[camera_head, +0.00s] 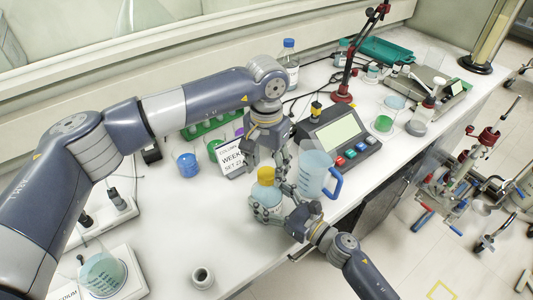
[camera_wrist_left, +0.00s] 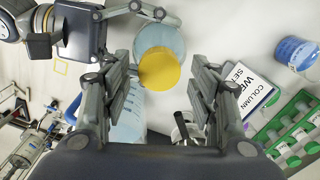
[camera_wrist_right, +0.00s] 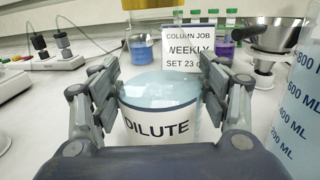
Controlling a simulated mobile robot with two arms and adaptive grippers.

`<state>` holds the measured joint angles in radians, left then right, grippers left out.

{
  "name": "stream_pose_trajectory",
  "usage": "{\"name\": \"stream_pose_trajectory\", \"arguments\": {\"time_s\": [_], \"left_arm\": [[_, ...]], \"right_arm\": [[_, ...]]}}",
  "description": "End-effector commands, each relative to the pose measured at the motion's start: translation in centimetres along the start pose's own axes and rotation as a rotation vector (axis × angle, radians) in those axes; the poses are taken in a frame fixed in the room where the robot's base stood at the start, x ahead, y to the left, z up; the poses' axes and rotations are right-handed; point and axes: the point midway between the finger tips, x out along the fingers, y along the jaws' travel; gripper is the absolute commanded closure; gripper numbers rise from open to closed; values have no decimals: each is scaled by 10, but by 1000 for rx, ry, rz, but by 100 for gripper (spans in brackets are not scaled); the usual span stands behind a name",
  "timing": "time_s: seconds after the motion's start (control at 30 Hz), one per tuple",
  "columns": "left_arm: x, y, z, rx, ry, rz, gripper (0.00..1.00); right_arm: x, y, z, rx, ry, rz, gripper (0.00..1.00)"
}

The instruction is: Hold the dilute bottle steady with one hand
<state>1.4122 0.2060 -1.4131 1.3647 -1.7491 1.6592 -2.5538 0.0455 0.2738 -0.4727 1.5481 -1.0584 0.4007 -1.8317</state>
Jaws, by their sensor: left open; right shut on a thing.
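The dilute bottle (camera_head: 265,193) stands on the white bench with a yellow cap (camera_head: 266,175) on top. Its DILUTE label (camera_wrist_right: 158,125) and pale blue contents show in the right wrist view. My right gripper (camera_head: 284,208) is shut on the bottle's body, one finger on each side. My left gripper (camera_head: 270,158) is open above the bottle and points down. In the left wrist view the yellow cap (camera_wrist_left: 159,71) lies between its spread fingers; I cannot tell if they touch it. The left fingers partly hide the bottle's surroundings in the head view.
A measuring jug with a blue handle (camera_head: 315,174) stands close right of the bottle. A COLUMN JOB card (camera_head: 232,158) and a green rack (camera_head: 205,127) are behind left. A scale-like device with a screen (camera_head: 340,135) is behind right. The bench front left of the bottle is mostly clear.

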Motion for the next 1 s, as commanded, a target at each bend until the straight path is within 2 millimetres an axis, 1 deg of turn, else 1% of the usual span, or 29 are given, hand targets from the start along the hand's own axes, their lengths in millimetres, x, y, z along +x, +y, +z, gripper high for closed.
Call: {"name": "stream_pose_trajectory", "arguments": {"time_s": [0.03,0.2,0.47,0.57,0.6,0.67,0.7,0.87,0.97,1.0], "left_arm": [[6,0,0,-1,-2,0,45],[16,0,0,-1,-1,0,45],[17,0,0,-1,0,-1,45],[17,0,0,-1,0,-1,65],[17,0,0,-1,0,-1,74],[17,0,0,-1,0,-1,88],[17,0,0,-1,0,-1,92],[17,-1,0,-26,0,-2,92],[17,-1,0,-125,0,-3,92],[17,-1,0,-188,0,-3,92]], "right_arm": [[0,0,0,1,-1,-1,98],[0,0,1,1,-1,-1,98],[0,0,1,1,-1,-1,98],[0,0,1,1,-1,-1,98],[0,0,1,1,-1,-1,98],[0,0,1,1,-1,0,98],[0,0,1,1,-1,0,98],[0,0,1,1,-1,0,98],[0,0,1,1,-1,0,98],[0,0,1,1,-1,0,98]]}}
